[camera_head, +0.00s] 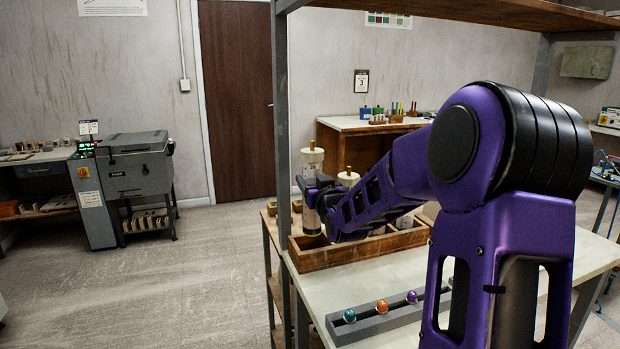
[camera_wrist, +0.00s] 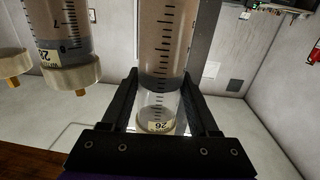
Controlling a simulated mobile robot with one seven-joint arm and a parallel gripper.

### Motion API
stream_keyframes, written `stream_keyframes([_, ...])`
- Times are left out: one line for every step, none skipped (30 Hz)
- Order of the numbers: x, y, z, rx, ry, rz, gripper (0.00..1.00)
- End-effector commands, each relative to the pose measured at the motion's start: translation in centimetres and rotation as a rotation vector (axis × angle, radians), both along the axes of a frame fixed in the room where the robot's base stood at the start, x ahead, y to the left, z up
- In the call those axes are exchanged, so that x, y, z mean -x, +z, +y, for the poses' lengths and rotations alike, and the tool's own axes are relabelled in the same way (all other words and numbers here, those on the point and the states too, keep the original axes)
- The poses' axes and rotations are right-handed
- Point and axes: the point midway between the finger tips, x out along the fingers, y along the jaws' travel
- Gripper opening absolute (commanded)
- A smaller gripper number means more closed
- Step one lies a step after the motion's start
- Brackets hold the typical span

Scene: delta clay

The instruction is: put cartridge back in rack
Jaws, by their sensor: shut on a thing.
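My gripper (camera_wrist: 160,78) is shut on a clear graduated cartridge (camera_wrist: 165,40) with tan contents and a label reading 26. In the head view my gripper (camera_head: 318,192) holds this cartridge (camera_head: 312,162) upright at the left end of the wooden rack (camera_head: 345,256). Its lower end is at or just above the rack's left part; I cannot tell whether it touches the bottom. A second cartridge with a brass tip (camera_head: 348,178) stands behind my arm. Two pale-capped cartridges (camera_wrist: 70,75) show at the left in the wrist view. My arm hides much of the rack.
A grey holder (camera_head: 385,322) with teal, orange and purple balls lies in front of the rack on the pale bench. A metal shelf post (camera_head: 283,130) stands close left of the held cartridge. A wooden shelf (camera_head: 450,15) hangs overhead.

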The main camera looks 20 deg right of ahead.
Motion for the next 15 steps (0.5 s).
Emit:
stream_keyframes([0.0, -0.1, 0.0, 0.0, 0.0, -0.003, 0.0])
stream_keyframes([0.0, -0.2, 0.0, 0.0, 0.0, -0.003, 0.0])
stream_keyframes([0.0, -0.3, 0.0, 0.0, 0.0, -0.003, 0.0])
stream_keyframes([0.0, -0.5, 0.0, 0.0, 0.0, -0.003, 0.0])
stream_keyframes([0.0, -0.7, 0.0, 0.0, 0.0, -0.002, 0.0])
stream_keyframes([0.0, -0.9, 0.0, 0.0, 0.0, -0.002, 0.0])
stream_keyframes([0.0, -1.1, 0.0, 0.0, 0.0, -0.002, 0.0])
stream_keyframes([0.0, -1.3, 0.0, 0.0, 0.0, -0.002, 0.0])
stream_keyframes([0.0, -1.6, 0.0, -0.001, 0.0, -0.002, 0.0])
stream_keyframes([0.0, -1.9, 0.0, -0.001, 0.0, -0.002, 0.0])
stream_keyframes([0.0, -2.1, 0.0, -0.001, 0.0, -0.003, 0.0])
stream_keyframes([0.0, -2.5, 0.0, -0.001, -0.001, -0.003, 0.0])
stream_keyframes([0.0, -2.8, 0.0, -0.001, -0.001, -0.003, 0.0])
stream_keyframes([0.0, -3.0, -0.1, -0.001, -0.001, -0.003, 0.0])
stream_keyframes([0.0, -3.4, -0.1, -0.001, -0.002, -0.003, 0.0])
